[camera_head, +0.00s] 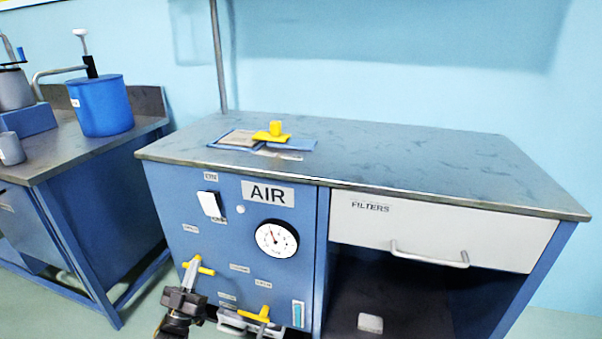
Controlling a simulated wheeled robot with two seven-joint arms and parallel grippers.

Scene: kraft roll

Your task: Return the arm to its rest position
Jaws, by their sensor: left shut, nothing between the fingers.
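My left gripper (190,273) is at the lower left of the head view, in front of the blue AIR panel (220,255). Its fingers point up and are together, with nothing seen between them. A yellow valve handle (206,271) shows right behind the fingertips; whether they touch it I cannot tell. A second yellow handle (258,314) is lower down to the right. My right gripper is out of view.
The panel carries a round gauge (276,238) and a white switch (211,204). The workbench top (400,160) holds papers and a yellow object (274,131), and is otherwise clear. A closed FILTERS drawer (450,231) is at right. A blue container (100,106) stands on the left bench.

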